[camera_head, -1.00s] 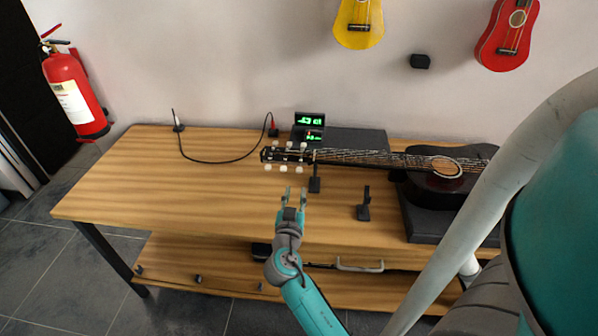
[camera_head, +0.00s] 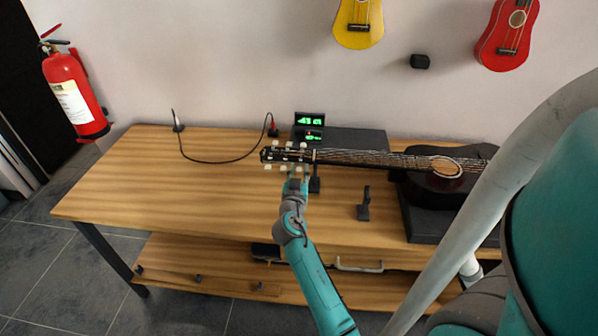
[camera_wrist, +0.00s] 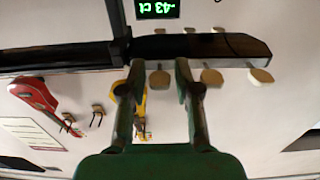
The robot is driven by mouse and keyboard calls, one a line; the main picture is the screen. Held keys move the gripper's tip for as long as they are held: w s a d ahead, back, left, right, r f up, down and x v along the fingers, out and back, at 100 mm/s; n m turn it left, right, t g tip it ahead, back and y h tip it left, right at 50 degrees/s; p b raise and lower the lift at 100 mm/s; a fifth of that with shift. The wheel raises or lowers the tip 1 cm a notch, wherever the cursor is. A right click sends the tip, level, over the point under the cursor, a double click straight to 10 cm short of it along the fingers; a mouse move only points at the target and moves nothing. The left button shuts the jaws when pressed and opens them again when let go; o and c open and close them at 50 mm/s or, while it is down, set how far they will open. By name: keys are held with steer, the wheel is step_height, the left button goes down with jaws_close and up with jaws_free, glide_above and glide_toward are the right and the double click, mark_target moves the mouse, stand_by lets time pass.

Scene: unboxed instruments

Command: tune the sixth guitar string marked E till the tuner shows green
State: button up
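A dark guitar (camera_head: 447,170) lies on the table with its headstock (camera_head: 287,156) to the left. Pale tuning pegs line the headstock's near edge. In the wrist view, which is upside down, the peg (camera_wrist: 160,79) closest to the neck lies between my two fingers. My gripper (camera_wrist: 159,72) is open around it, with a gap visible on both sides. In the head view my gripper (camera_head: 296,176) is at the headstock's near edge and partly covers the pegs. The tuner (camera_head: 309,120) behind the headstock has green digits; its display (camera_wrist: 157,9) reads about -43 ct. String marks are unreadable.
A black stand (camera_head: 315,184) props the neck close to the right of my gripper. Another small stand (camera_head: 364,205) is further right. A black cable (camera_head: 215,161) lies on the table (camera_head: 150,190), whose left part is clear. Yellow (camera_head: 358,22) and red (camera_head: 508,34) instruments hang on the wall.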

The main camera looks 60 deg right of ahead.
jaws_close()
steer(key=n, duration=0.8)
steer(key=shift+n, duration=0.3)
steer(key=n, duration=0.4)
steer(key=shift+n, duration=2.1)
